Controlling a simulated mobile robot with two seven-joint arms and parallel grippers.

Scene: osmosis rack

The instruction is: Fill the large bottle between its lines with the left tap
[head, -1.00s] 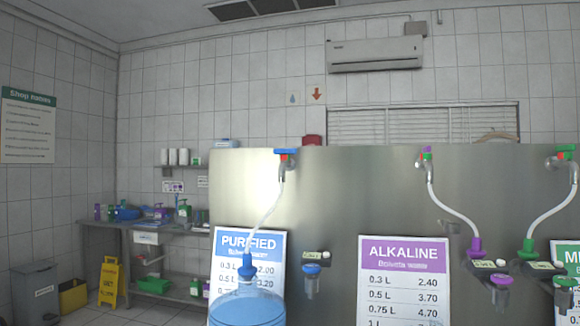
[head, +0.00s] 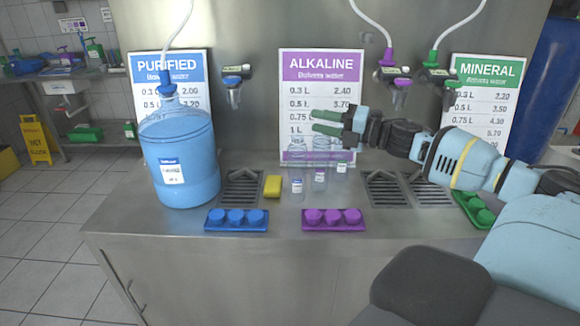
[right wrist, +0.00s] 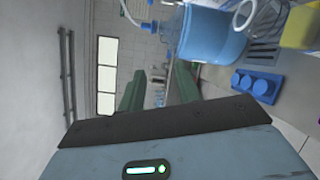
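The large blue bottle (head: 180,150) stands upright at the left of the steel counter, in front of the PURIFIED sign. A clear hose (head: 181,35) with a blue nozzle (head: 167,91) comes down to its neck. I cannot make out its fill lines or water level. The bottle also shows in the right wrist view (right wrist: 212,38). My left gripper is not in view.
Small bottles (head: 297,186) stand mid-counter, beside a yellow sponge (head: 272,186). Blue (head: 236,228) and purple (head: 334,227) cap trays lie at the front edge; a green one (head: 476,210) is at right. Purple (head: 388,57) and green (head: 432,59) nozzles hang at the back.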

